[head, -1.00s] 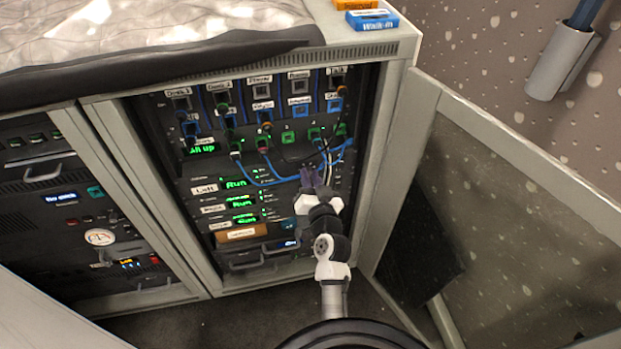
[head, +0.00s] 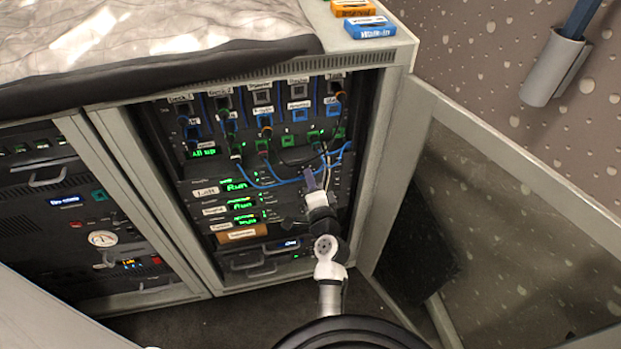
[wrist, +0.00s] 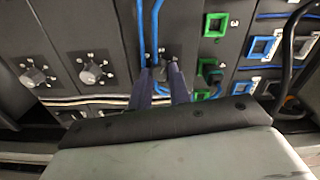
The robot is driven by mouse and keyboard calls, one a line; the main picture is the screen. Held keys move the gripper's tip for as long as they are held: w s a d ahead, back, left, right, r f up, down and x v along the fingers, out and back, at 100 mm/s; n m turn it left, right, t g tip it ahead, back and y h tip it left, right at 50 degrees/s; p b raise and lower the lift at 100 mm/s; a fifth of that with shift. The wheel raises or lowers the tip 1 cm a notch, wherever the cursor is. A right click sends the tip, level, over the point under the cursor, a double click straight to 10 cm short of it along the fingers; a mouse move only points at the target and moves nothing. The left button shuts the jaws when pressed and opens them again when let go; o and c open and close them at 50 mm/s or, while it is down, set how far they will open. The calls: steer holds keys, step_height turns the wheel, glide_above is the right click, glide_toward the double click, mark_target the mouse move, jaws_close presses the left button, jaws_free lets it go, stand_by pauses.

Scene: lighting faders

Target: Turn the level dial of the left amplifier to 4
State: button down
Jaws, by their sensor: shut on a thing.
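The left amplifier (head: 238,186) is the upper of the stacked amplifier units in the open rack, with a white "Left" label and a green lit display reading "Run". My gripper (head: 312,181) is at the right part of its front, below the patch sockets. In the wrist view, my gripper's two dark fingers (wrist: 164,82) are closed around the level dial (wrist: 168,72) nearest the green sockets. The fingers hide much of this dial, so I cannot read its setting. Two other level dials, one in the middle (wrist: 92,74) and one farther left (wrist: 33,75), stand free.
Blue cables (head: 262,182) hang from the patch panel close to my gripper and cross beside it in the wrist view. Green and blue sockets (wrist: 215,24) lie just right of the fingers there. The open cabinet door (head: 450,180) stands to the right of my arm.

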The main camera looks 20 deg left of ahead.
steer(key=m+p, duration=0.1)
steer(key=m, duration=0.4)
steer(key=shift+p, duration=0.3)
steer(key=shift+m, duration=0.3)
steer(key=c, duration=1.3)
jaws_free()
